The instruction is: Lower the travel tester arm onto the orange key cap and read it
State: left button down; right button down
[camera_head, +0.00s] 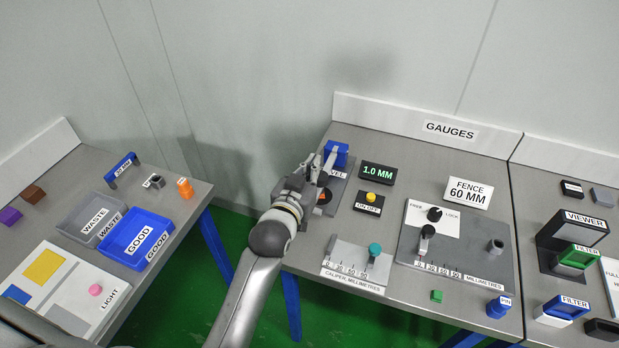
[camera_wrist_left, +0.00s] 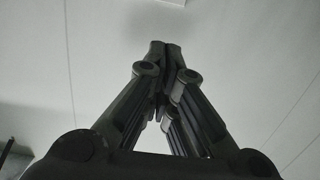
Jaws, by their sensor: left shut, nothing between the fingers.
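The travel tester stands at the back left of the gauges table. Its blue block (camera_head: 337,153) and part of its grey base (camera_head: 337,191) show behind my left gripper, and its label is partly covered. A small orange patch (camera_head: 326,196), likely the key cap, shows just beside my gripper. A display (camera_head: 377,173) to the right reads 1.0 MM. My left gripper (camera_head: 312,163) is shut and empty, at the tester. Whether it touches the tester arm cannot be told. In the left wrist view its closed fingertips (camera_wrist_left: 165,48) show against the bare wall. My right gripper is not in view.
An ON-OFF box with a yellow button (camera_head: 371,198) stands right of the tester. A caliper with a teal knob (camera_head: 375,250) lies in front. The fence gauge board (camera_head: 460,270) is farther right. Waste (camera_head: 84,225) and good (camera_head: 130,246) trays sit on the left table.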

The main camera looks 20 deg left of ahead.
pick_arm(q)
jog(key=s+f, duration=0.1)
jog(key=f, duration=0.1)
jog(key=shift+s+a+f, duration=0.1)
jog(key=shift+s+f, duration=0.25)
jog(key=shift+s, duration=0.05)
jog(key=shift+f, duration=0.1)
jog(key=shift+w, duration=0.1)
